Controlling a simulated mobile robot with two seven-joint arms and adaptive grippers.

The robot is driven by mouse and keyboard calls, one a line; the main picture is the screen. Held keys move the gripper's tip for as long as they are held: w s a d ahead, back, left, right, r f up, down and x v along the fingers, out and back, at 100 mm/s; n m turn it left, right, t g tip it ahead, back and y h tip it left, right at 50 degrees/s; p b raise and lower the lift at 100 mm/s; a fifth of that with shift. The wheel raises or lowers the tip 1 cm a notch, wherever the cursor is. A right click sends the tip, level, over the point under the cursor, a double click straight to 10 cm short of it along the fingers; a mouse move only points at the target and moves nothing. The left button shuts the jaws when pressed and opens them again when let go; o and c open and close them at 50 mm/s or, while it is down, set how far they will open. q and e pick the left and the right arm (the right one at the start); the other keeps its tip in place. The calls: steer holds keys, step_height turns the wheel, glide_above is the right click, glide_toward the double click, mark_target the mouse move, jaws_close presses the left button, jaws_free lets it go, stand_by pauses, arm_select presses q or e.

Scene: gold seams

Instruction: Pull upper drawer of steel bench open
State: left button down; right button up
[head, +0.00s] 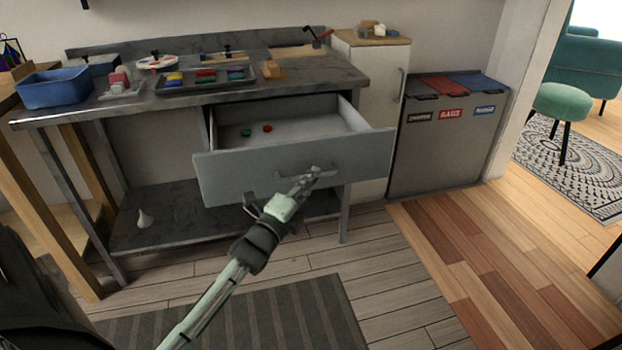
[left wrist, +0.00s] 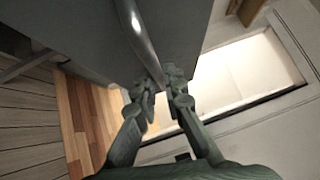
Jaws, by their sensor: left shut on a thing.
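The upper drawer (head: 230,176) of the steel bench (head: 120,103) stands well open, pulled out from under the bench top. In the left wrist view the left gripper's fingers (left wrist: 160,88) close around the end of the shiny handle (left wrist: 140,35). My right gripper is in neither view.
The bench top holds a blue bin (head: 53,88) and a tray (head: 200,87) of coloured pieces. A white cabinet (head: 372,115) and a grey sorting bin (head: 440,150) stand to the right. A striped mat (head: 270,318) lies on open floor in front.

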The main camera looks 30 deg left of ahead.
mark_target(300, 169)
arm_select(q)
steer(key=shift+r, duration=0.15)
steer(key=shift+w+a, duration=0.2)
steer(key=w+a, duration=0.2)
steer(key=w+a+b, duration=0.1)
steer(key=a, duration=0.1)
steer(key=shift+w+a, duration=0.15)
steer(key=shift+w, duration=0.2)
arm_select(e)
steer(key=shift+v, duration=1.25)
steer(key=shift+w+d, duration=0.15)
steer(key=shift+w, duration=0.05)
arm_select(q)
steer(key=c, duration=1.9)
jaws_free()
steer(key=shift+r, duration=0.1)
steer(key=shift+s, duration=0.2)
